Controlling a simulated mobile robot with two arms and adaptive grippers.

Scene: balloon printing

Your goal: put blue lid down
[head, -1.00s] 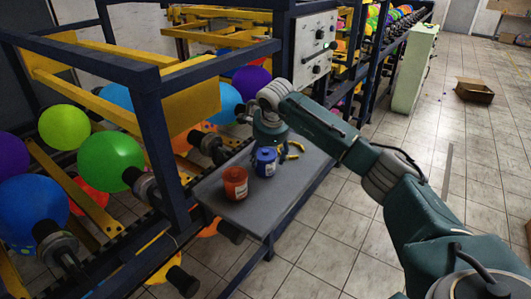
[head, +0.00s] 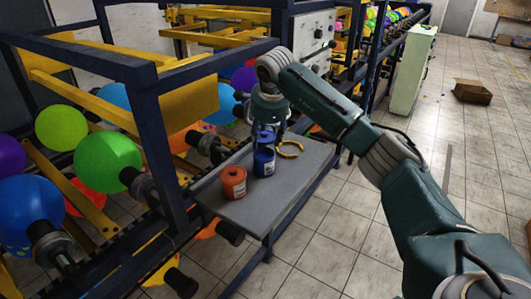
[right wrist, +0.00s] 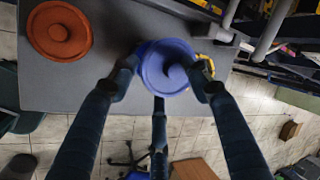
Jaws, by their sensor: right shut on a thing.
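The blue lid (head: 266,137) is a round disc with a knob, held flat between the fingers of my right gripper (head: 267,128). It is just above the blue can (head: 264,161), which stands upright on the grey table (head: 265,205). The head view does not show clearly how wide the gap is. In the right wrist view the lid (right wrist: 168,66) sits between the gripper's fingers (right wrist: 168,85) and hides most of the can below. My left gripper is out of view.
An orange-red can (head: 233,182) with its lid on stands to the left of the blue can. A yellow curved tool (head: 291,149) lies to the right. The balloon machine's dark frame (head: 165,150) rises along the table's left side. The table's front part is clear.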

